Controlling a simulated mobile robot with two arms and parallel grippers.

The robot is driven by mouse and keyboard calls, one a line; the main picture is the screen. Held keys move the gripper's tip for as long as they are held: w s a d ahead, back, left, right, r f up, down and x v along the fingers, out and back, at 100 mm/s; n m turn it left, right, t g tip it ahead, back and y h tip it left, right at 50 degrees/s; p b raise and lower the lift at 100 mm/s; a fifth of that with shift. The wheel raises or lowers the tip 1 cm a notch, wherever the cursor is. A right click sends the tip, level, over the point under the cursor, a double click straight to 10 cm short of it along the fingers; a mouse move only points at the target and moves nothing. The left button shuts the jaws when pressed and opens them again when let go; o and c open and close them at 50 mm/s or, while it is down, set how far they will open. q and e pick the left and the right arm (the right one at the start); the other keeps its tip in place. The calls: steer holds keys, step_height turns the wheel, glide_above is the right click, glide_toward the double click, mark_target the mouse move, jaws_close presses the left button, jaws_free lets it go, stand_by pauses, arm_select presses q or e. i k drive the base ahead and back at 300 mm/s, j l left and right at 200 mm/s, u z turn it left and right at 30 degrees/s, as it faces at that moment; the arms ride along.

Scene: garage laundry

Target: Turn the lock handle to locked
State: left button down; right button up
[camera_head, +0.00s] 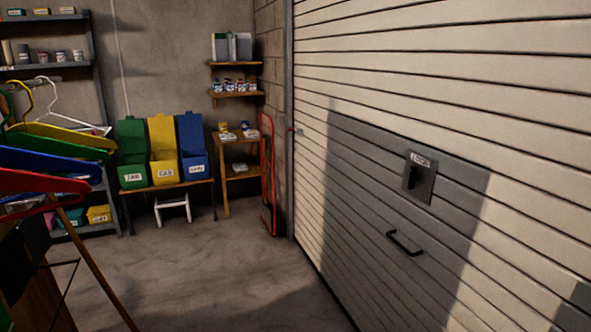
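The lock handle (412,178) is a small black lever on a dark grey plate (421,185). The plate is fixed to the pale slatted garage door (440,90) on the right. The lever looks roughly upright. A small white label (421,159) sits at the top of the plate; its lettering is too small to read surely. A black pull handle (404,243) is on the door below the plate. Neither of my grippers shows in the head view, and nothing touches the lock handle.
Coloured hangers (60,160) hang on a rack at the left. Green, yellow and blue bins (163,150) stand on a low table at the back. A red hand truck (267,175) leans in the corner by the door. The concrete floor (210,270) before the door is clear.

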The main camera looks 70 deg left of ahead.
mark_target(414, 176)
steer(key=u, duration=1.65)
